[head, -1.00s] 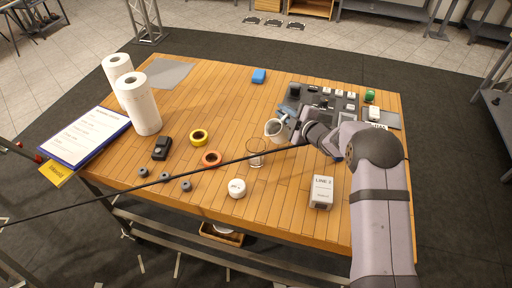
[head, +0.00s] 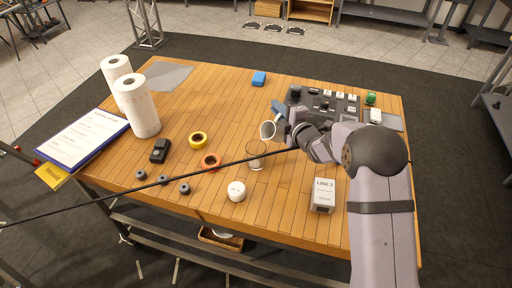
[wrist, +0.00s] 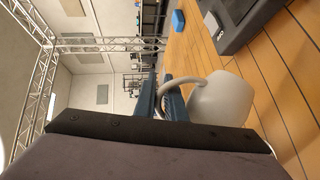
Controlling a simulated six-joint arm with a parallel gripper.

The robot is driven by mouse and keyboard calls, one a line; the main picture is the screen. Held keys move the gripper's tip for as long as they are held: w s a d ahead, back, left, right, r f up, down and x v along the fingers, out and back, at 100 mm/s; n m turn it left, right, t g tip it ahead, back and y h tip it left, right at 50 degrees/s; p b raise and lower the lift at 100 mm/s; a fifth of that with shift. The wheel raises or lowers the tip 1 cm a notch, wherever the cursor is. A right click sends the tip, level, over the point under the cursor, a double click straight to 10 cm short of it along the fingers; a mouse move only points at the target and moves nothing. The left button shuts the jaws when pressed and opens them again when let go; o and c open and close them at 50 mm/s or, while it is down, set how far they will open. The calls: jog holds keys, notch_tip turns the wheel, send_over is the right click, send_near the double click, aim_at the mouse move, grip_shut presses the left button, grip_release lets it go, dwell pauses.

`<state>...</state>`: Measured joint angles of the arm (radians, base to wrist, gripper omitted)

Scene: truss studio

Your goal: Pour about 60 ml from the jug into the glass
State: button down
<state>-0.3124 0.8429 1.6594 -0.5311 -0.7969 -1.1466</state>
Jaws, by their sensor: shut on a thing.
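The jug (head: 267,131) is small and pale, with a loop handle. My gripper (head: 279,112) is shut on the handle and holds the jug tilted, its mouth towards the left, above and just right of the glass. In the wrist view the blue fingers (wrist: 161,98) close on the handle beside the pale jug body (wrist: 222,101). The clear glass (head: 256,148) stands upright on the wooden table. Its lower part looks slightly pale; I cannot tell how much liquid is in it. No stream is clearly visible. The inside of the jug is hard to make out.
A labelled box (head: 323,196) stands front right, a dark control panel (head: 320,103) behind the gripper. A thin dark line crosses the view near the glass.

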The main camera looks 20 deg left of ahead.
aim_at(270, 126)
jog(key=shift+s+a+r+n, duration=0.15)
jog(key=shift+s+r+n, duration=0.05)
jog(key=shift+r+n, duration=0.25)
jog(key=shift+s+a+r+n+t, duration=0.15)
jog(key=shift+s+r+n+t, duration=0.1)
jog(key=shift+r+n+t, duration=0.2)
jog(key=shift+s+a+r+n+t, duration=0.25)
jog(key=shift+s+a+r+n, duration=0.2)
jog(key=shift+s+r+n, duration=0.3)
dwell(2.0)
jog(key=f+m, duration=0.1)
jog(key=w+d+f+m+g, duration=0.1)
jog(key=w+f+m, duration=0.1)
jog(key=shift+w+d, duration=0.2)
jog(key=shift+d, duration=0.05)
jog(key=shift+f, duration=0.1)
jog(key=shift+w+d+f+m+g+p, duration=0.25)
jog(key=shift+w+f+m+g+p, duration=0.1)
jog(key=shift+f+m, duration=0.3)
jog(key=shift+w+d+f+m+g+p, duration=0.25)
jog(key=shift+w+f+m+g, duration=0.1)
jog(key=shift+f+m, duration=0.25)
